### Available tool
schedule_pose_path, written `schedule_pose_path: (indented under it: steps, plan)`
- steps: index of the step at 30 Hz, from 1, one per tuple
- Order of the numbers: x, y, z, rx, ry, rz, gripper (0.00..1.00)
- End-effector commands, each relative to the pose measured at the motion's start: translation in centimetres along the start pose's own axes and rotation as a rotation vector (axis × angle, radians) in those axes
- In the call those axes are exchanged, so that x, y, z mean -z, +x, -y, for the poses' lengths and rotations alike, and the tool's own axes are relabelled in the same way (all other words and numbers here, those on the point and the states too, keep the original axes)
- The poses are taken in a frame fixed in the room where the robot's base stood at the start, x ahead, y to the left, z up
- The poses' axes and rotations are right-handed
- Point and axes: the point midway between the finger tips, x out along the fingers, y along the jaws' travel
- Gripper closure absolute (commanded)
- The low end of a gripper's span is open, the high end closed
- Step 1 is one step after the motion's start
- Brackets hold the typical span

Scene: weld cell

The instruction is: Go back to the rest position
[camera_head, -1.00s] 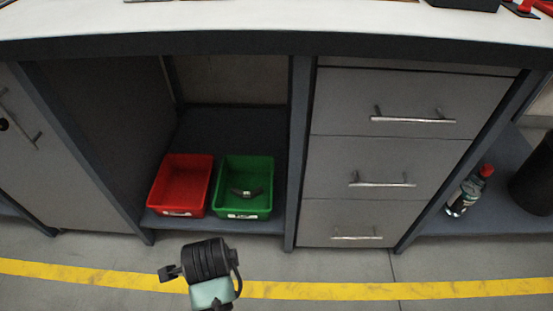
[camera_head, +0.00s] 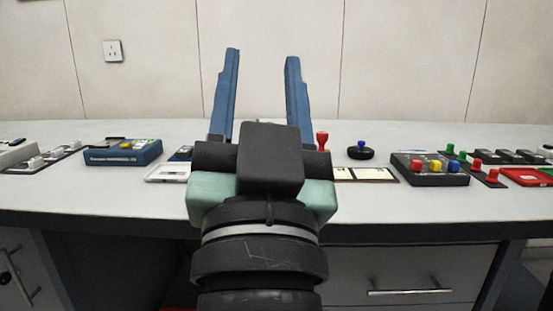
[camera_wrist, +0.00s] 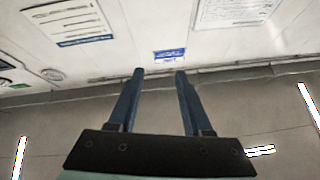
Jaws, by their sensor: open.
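My gripper (camera_head: 262,75) is raised in front of the workbench (camera_head: 70,205) in the head view, its two blue fingers apart and pointing up. Nothing is between the fingers. In the wrist view my gripper (camera_wrist: 160,75) also shows open and empty, with a pale wall carrying posted sheets beyond it. The gripper and wrist hide part of the middle of the bench top.
On the bench stand a blue device (camera_head: 122,152) at left, a black box with coloured buttons (camera_head: 430,168) at right, a red stamp-like item (camera_head: 322,141) and a black round item with a blue knob (camera_head: 361,151). A wall socket (camera_head: 112,50) is behind.

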Motion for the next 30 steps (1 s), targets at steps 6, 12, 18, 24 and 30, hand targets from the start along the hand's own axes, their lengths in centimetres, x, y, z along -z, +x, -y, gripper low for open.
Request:
schedule_pose_path:
  steps: [6, 12, 18, 24, 30]
  plan:
    - [12.1, 2.0, 0.9, -0.004, -0.190, -0.203, 0.50]
    - [16.8, 5.6, 1.8, -0.003, -0.187, -0.199, 0.50]
    - [21.6, 9.1, 2.6, -0.003, -0.185, -0.196, 0.50]
    - [26.4, 12.6, 3.4, -0.003, -0.185, -0.195, 0.50]
    - [31.2, 16.1, 4.3, -0.002, -0.184, -0.195, 0.50]
